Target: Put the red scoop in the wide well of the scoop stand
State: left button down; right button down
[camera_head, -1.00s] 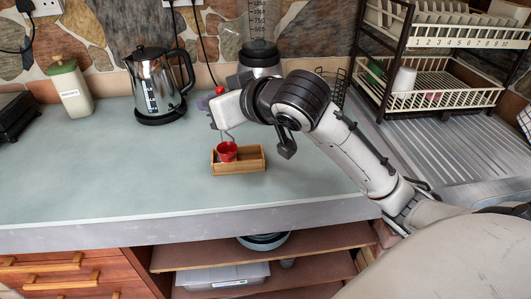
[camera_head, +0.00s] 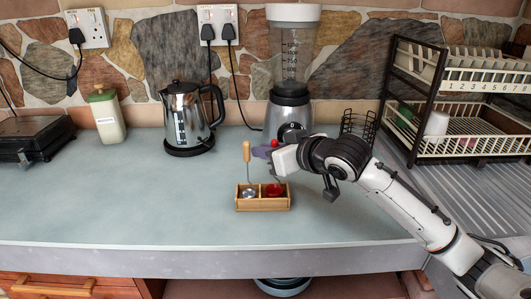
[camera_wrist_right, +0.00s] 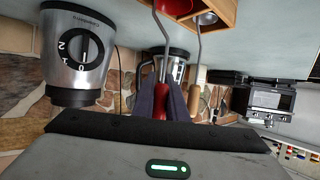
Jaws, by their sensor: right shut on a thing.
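The scoop stand (camera_head: 264,206) is a small wooden box with two wells on the counter; its edge shows in the wrist view (camera_wrist_right: 226,12). The red scoop (camera_head: 274,190) has its bowl at the right-hand well, apparently inside the rim; whether it touches the floor is unclear. My right gripper (camera_head: 265,152) is shut on its upright red handle (camera_wrist_right: 163,68), above the stand. A metal scoop (camera_head: 249,194) with a wooden handle (camera_head: 246,151) stands in the left-hand well, close beside the fingers in the wrist view. My left gripper is out of view.
A blender (camera_head: 290,110) stands just behind my right gripper. A steel kettle (camera_head: 187,118) and a lidded jar (camera_head: 107,116) stand back left. A dish rack (camera_head: 455,100) is on the right. The counter left and in front of the stand is clear.

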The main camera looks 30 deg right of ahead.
jog(key=shift+f, duration=0.1)
jog(key=shift+f, duration=0.1)
jog(key=c, duration=1.8)
grip_release()
jog(key=shift+o, duration=0.2)
jog(key=shift+r, duration=0.2)
jog(key=v, duration=1.1)
jog(key=shift+s+b, duration=0.45)
